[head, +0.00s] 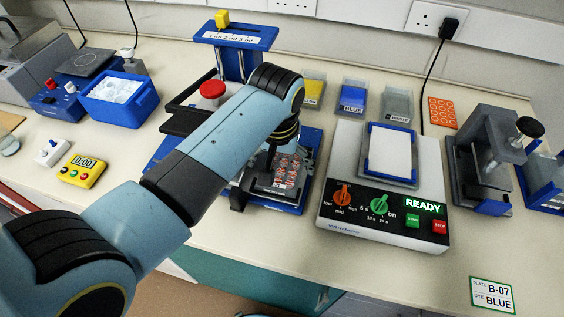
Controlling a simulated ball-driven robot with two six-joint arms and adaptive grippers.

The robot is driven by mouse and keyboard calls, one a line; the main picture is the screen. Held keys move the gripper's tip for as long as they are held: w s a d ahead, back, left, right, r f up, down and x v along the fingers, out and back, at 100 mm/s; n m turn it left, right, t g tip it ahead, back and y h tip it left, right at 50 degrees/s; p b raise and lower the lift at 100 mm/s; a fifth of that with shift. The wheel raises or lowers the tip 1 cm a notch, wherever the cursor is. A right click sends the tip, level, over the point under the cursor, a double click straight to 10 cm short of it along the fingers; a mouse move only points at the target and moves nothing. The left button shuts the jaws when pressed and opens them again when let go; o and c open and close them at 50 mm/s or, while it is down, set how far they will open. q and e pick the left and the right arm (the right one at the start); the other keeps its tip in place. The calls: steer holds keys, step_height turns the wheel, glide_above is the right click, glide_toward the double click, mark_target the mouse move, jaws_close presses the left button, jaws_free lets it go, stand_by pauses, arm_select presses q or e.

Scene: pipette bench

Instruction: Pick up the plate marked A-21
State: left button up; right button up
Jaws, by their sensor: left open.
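My left arm reaches in from the left, and my left gripper (272,158) points down over a blue tray (298,209) in the middle of the bench. Its jaws are open, partly hidden by my own wrist. Just below and beside it, dark plate-like items with reddish and white marks (287,174) lie in the tray. The marks are too small to read, so I cannot tell which is A-21. I cannot tell whether the gripper touches them. My right gripper is not in view.
A shaker showing READY (385,195) stands right of the tray, with a grey press (485,155) beyond it. A card (492,294) reads B-07, BLUE. A blue ice box (118,98) and yellow timer (82,171) are left. Bins (352,97) stand behind.

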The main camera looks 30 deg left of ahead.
arm_select(q)
steer(key=shift+f, duration=0.15)
steer(key=shift+c, duration=1)
steer(key=c, duration=0.9)
steer(key=shift+c, duration=0.2)
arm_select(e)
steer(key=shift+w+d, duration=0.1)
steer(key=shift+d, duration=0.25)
arm_select(q)
steer(key=shift+w, duration=0.1)
